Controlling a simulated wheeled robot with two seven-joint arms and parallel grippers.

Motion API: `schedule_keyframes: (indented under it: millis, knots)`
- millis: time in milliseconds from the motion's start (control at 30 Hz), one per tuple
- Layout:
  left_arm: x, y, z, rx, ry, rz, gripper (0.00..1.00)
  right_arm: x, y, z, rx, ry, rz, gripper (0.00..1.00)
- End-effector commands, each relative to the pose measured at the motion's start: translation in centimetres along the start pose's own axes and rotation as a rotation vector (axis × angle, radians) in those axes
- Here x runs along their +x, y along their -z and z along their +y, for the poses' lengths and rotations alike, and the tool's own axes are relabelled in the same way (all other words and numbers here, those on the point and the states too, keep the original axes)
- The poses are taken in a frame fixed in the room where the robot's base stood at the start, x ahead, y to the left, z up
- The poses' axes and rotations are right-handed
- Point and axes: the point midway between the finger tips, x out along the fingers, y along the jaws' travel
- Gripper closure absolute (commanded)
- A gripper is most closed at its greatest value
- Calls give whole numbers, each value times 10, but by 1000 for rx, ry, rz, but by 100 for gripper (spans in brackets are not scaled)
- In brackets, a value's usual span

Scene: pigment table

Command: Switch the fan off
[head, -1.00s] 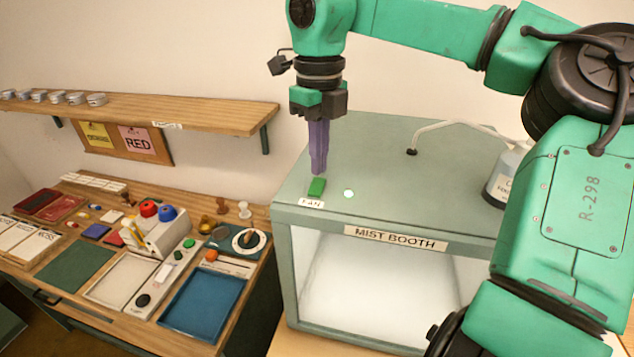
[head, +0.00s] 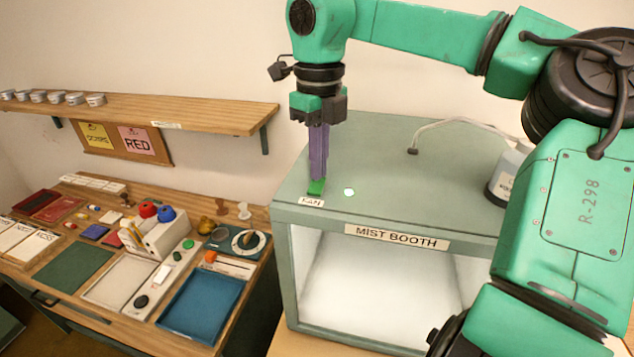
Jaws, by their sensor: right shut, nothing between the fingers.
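The green fan switch (head: 315,188) sits on top of the mist booth (head: 400,212), near its front left corner, behind a small label reading FAN (head: 311,202). A small pale green light (head: 349,191) glows to the right of the switch. My right gripper (head: 317,178) points straight down with its purple fingers shut and empty. Its fingertips are at the switch and seem to touch it, covering its rear part. My left gripper is not in view.
A hose runs over the booth top to a white bottle (head: 508,175) at the right. The workbench at the left holds a blue tray (head: 203,305), a dial (head: 248,241) and several pigment items. A wooden shelf (head: 190,113) with small cups is on the wall.

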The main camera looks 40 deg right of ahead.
Motion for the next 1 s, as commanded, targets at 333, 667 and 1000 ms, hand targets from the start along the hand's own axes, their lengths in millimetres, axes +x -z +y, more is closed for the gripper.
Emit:
schedule_keyframes:
  millis: [333,667,1000]
  knots:
    - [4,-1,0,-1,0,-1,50,6,0,0,0,0,0,100]
    - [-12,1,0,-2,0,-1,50,-10,0,0,0,0,1,100]
    - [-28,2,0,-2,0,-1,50,-41,0,0,0,1,-1,100]
